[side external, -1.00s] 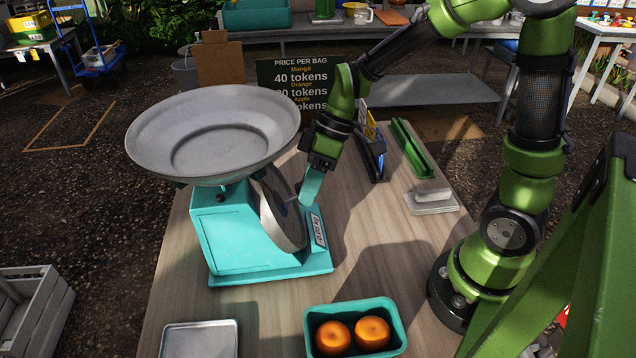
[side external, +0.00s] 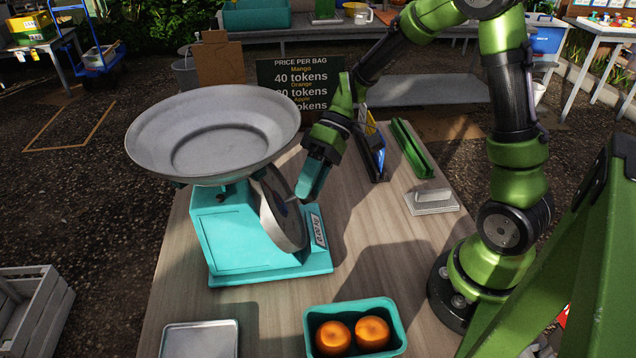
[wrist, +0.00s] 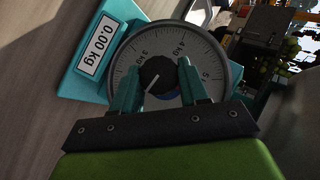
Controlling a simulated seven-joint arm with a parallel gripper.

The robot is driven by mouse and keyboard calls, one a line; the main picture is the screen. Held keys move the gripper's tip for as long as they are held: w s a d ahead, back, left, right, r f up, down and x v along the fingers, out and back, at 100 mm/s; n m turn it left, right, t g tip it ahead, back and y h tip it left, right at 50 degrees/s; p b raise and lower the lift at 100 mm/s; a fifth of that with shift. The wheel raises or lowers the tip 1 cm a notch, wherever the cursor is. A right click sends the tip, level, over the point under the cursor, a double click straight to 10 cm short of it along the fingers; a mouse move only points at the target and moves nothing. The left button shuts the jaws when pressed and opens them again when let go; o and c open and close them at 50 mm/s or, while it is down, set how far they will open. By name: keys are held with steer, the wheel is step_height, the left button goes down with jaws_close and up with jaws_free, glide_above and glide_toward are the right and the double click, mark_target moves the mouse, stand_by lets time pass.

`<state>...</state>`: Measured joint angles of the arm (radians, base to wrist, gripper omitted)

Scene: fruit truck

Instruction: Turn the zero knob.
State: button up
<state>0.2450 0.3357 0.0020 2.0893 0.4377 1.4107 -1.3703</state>
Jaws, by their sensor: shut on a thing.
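The teal scale (side external: 235,240) stands on the table with a wide grey pan (side external: 215,135) on top. Its round dial (side external: 283,210) faces my arm and shows kg marks in the wrist view (wrist: 203,50). The zero knob (wrist: 156,72) is black with a white line and sits at the dial's centre. My gripper (wrist: 157,75) is shut on the knob, one teal finger on each side. In the side view my gripper (side external: 308,185) is at the dial front and hides the knob. A label reading 0.00 kg (wrist: 95,45) is on the scale's base.
A teal basket (side external: 312,312) with two oranges stands at the front, beside a metal tray (side external: 200,340). A blue-screened device (side external: 372,155), a green rail (side external: 411,148) and a grey block on a plate (side external: 432,202) lie to the right. A price board (side external: 290,78) stands behind.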

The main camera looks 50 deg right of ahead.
steer(key=shift+d, duration=0.1)
steer(key=o, duration=1.1)
steer(key=shift+c, duration=0.2)
steer(key=v, duration=1.6)
steer(key=shift+d+r, duration=0.25)
steer(key=shift+r, duration=0.1)
steer(key=shift+w, duration=0.1)
